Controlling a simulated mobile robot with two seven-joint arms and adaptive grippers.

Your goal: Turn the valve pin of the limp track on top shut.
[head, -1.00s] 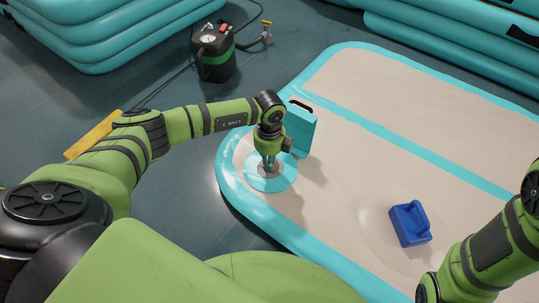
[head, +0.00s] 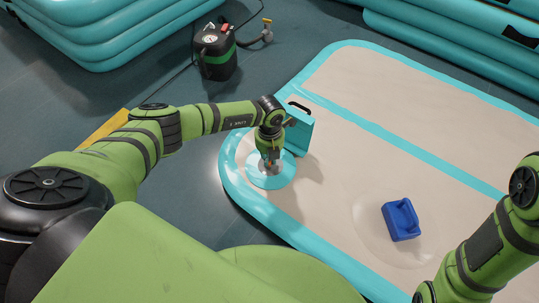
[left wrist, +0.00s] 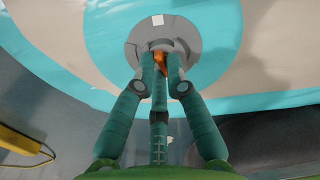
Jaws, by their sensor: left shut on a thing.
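The track on top is a beige mat with a turquoise border (head: 262,209). Its valve is a grey disc (left wrist: 135,42) on a turquoise ring (head: 254,180) near the track's rounded near-left corner. The orange valve pin (left wrist: 160,61) stands at the disc's middle. My left gripper (left wrist: 160,62) points down with its fingers shut on the pin, which they partly hide. In the head view my left gripper (head: 270,164) is over the turquoise ring. My right arm comes in at the lower right, but its gripper is out of frame.
A turquoise case (head: 299,136) with a black handle stands close beside my left wrist. A blue weight-like block (head: 401,220) sits in a shallow dent on the track. A black pump (head: 215,58) with a hose stands on the floor behind. Turquoise inflatables (head: 80,35) are stacked at the back.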

